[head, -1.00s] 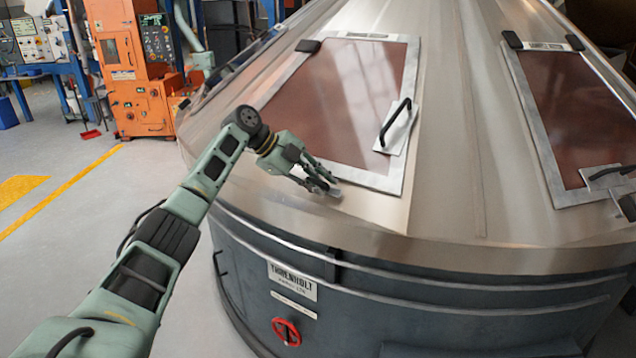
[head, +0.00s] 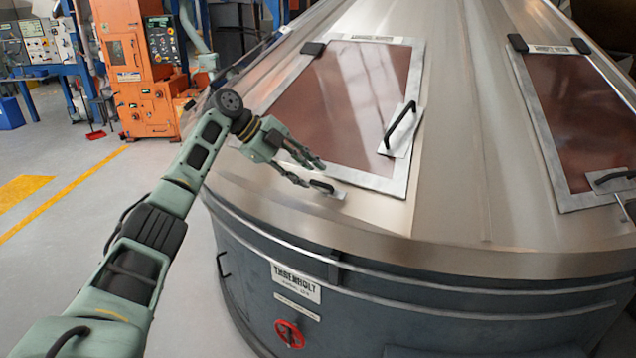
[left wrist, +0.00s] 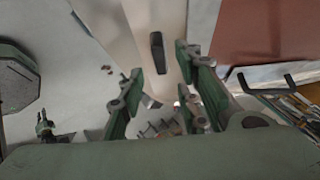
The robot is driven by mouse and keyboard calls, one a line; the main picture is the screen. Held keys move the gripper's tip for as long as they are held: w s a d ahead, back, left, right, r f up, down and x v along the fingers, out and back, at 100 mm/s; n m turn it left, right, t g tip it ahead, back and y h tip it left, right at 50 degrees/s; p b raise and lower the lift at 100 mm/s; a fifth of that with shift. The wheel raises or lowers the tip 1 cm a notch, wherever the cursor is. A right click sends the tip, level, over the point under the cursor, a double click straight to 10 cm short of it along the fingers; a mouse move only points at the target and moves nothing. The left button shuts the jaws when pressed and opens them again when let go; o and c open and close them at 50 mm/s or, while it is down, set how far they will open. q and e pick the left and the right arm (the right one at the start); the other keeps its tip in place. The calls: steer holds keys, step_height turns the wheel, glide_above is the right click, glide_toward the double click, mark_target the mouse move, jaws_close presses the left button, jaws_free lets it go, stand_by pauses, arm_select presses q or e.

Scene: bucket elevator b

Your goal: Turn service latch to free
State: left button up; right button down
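The service latch looks to be the small black handle on a light plate (head: 325,188), on the metal cover just below the lower left corner of a framed red-brown panel (head: 345,95). My left gripper (head: 314,174) is open and empty, its fingers spread just left of and above the latch. They look apart from it, though the exact gap is hard to judge. My right gripper is not clearly seen.
A black handle (head: 400,127) stands up from the panel's right side. A second framed panel (head: 580,115) lies to the right. A red wheel (head: 289,333) sits low on the dark drum wall. An orange machine (head: 137,65) stands on the floor at the back left.

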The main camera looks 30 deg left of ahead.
arm_select(q)
steer(key=v, duration=0.5)
steer(key=shift+s+a+r, duration=0.2)
steer(key=shift+s+r, duration=0.05)
stand_by(0.3)
